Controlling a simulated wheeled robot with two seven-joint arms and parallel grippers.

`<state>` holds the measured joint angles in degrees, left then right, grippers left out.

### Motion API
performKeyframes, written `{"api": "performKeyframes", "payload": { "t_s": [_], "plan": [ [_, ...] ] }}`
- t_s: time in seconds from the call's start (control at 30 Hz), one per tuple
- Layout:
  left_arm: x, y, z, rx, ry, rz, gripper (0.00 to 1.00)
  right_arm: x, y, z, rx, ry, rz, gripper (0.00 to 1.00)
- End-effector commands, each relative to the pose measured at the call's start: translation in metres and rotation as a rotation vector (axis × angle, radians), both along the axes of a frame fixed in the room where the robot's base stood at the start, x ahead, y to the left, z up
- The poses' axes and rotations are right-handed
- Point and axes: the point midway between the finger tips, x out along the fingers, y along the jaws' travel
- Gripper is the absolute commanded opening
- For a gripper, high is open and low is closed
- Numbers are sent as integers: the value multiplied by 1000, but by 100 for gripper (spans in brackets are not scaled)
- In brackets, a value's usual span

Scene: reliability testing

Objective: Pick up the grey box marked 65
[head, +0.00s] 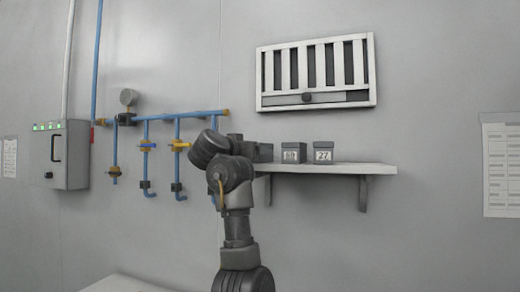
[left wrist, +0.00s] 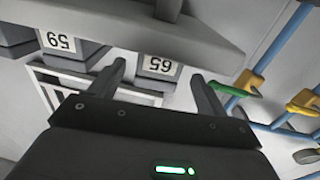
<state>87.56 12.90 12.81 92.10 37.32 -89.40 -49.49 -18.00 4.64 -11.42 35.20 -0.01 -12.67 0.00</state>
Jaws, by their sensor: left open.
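My left gripper (left wrist: 157,73) is open, with one finger towards each side of this box in the picture. I cannot tell whether the fingers touch it. In the head view my left gripper (head: 243,149) is at the left end of the wall shelf, and the arm largely hides this box there. My right gripper is not in view.
Blue pipes (head: 190,115) with valves run along the wall to the left. A slatted vent (head: 316,72) hangs above. The shelf's right end is clear.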

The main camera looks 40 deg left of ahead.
Motion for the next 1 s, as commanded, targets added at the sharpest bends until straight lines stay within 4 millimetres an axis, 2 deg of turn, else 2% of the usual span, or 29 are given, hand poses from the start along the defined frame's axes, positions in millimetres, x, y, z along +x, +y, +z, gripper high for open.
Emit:
{"api": "performKeyframes", "payload": {
  "t_s": [0.1, 0.33, 0.57, 0.73, 1.0],
  "plan": [
    [12, 1, 1, 0, 2, -3, 76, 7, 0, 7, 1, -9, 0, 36],
    [19, 1, 2, 0, 1, -5, 76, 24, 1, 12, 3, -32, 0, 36],
    [49, 8, 8, -4, 3, -9, 76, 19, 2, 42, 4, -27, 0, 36],
    [64, 12, 4, 0, 2, -7, 76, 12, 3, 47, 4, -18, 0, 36],
    [66, 13, 2, 2, 1, -5, 76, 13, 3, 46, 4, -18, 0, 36]
  ]
}}
